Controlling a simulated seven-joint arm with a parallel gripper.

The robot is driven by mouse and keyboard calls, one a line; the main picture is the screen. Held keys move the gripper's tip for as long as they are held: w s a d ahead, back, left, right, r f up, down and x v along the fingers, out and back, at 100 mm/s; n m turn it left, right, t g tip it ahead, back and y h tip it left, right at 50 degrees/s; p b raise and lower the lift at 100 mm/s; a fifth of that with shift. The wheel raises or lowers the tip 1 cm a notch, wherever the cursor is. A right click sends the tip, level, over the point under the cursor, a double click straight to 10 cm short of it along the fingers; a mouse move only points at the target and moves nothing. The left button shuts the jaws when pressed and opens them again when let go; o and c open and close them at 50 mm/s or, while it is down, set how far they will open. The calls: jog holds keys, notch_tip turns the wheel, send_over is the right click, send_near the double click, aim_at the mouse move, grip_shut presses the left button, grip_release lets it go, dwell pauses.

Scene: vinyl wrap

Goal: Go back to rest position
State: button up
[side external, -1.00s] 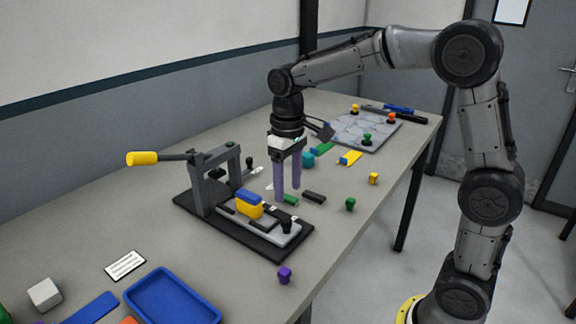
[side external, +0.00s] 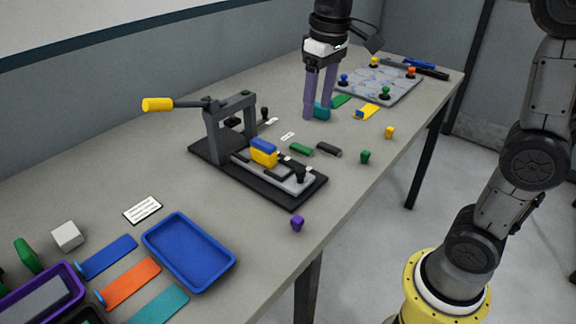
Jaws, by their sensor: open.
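My gripper (side external: 319,115) points down with its two purple fingers apart, and nothing shows between them. It is over the back part of the table, to the right of the press. In the picture its fingertips overlap a teal block (side external: 322,111); I cannot tell whether they touch it. The press (side external: 233,120) has a yellow-ended lever (side external: 158,104) and stands on a black base. A blue and yellow block (side external: 263,152) sits on the press's grey plate.
A blue tray (side external: 190,252) and coloured strips lie at the front left. A grey patterned board (side external: 385,88) with knobs is at the back right. Small green (side external: 365,157), yellow (side external: 389,132) and purple (side external: 297,223) pieces lie near the right edge.

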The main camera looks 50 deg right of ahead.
jog(key=s+t, duration=0.3)
jog(key=s, duration=0.9)
jog(key=s+f+t, duration=0.1)
jog(key=s+f, duration=0.4)
jog(key=f, duration=0.1)
jog(key=shift+s+a+f, duration=0.35)
dwell(0.5)
